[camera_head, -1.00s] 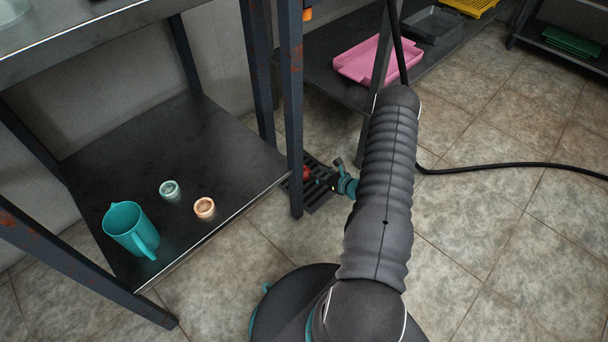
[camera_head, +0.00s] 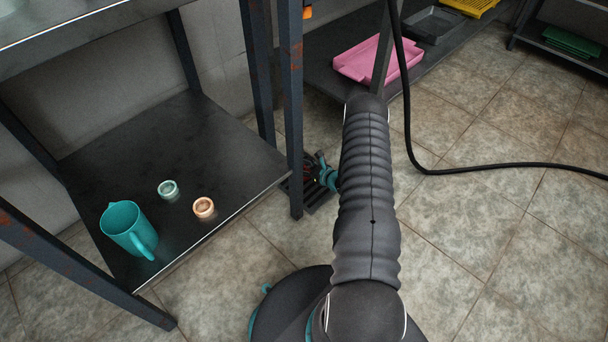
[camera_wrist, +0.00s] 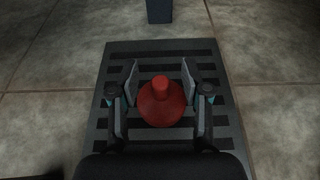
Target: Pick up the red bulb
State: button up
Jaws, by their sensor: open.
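The red bulb (camera_wrist: 161,104) sits upright on a dark slatted grate (camera_wrist: 217,63) on the floor in the wrist view. It is round with a short stub on top. My gripper (camera_wrist: 163,88) is open, with one finger on each side of the bulb and a gap visible on both sides. In the head view my gripper (camera_head: 318,170) is low over the grate (camera_head: 322,196), partly behind the shelf post and my arm. The bulb is hidden or too small to tell there.
A shelf post (camera_head: 292,120) stands close left of my gripper; its foot (camera_wrist: 159,10) seems to show ahead. A pink tray (camera_head: 356,62) lies behind. Floor at right is open, crossed by a black hose (camera_head: 480,168).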

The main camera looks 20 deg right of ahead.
jog(key=shift+c, duration=0.2)
grip_shut()
jog(key=shift+r, duration=0.1)
